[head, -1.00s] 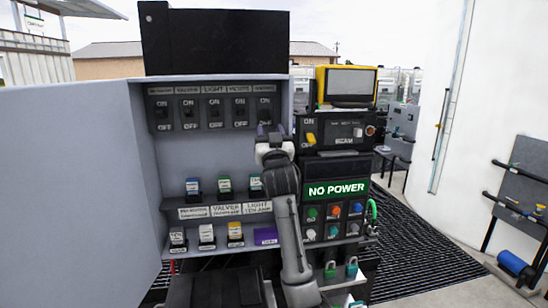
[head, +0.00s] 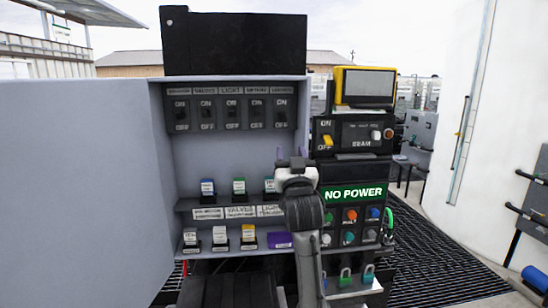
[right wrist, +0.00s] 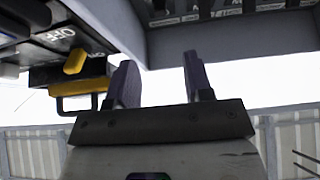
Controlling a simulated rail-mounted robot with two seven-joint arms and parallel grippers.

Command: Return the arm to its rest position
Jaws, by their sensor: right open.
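My right gripper (head: 291,155) is raised in front of the open grey cabinet, close to its right edge, with its dark arm below it. In the right wrist view its two purple fingers (right wrist: 160,85) stand apart with nothing between them. The gripper and arm hide part of the cabinet's shelves. My left gripper is not in view.
The cabinet holds a row of switches (head: 230,108) and shelves of small coloured blocks (head: 239,187). Its door (head: 85,190) stands open at left. A black control panel with a green NO POWER sign (head: 354,194) is close on the gripper's right.

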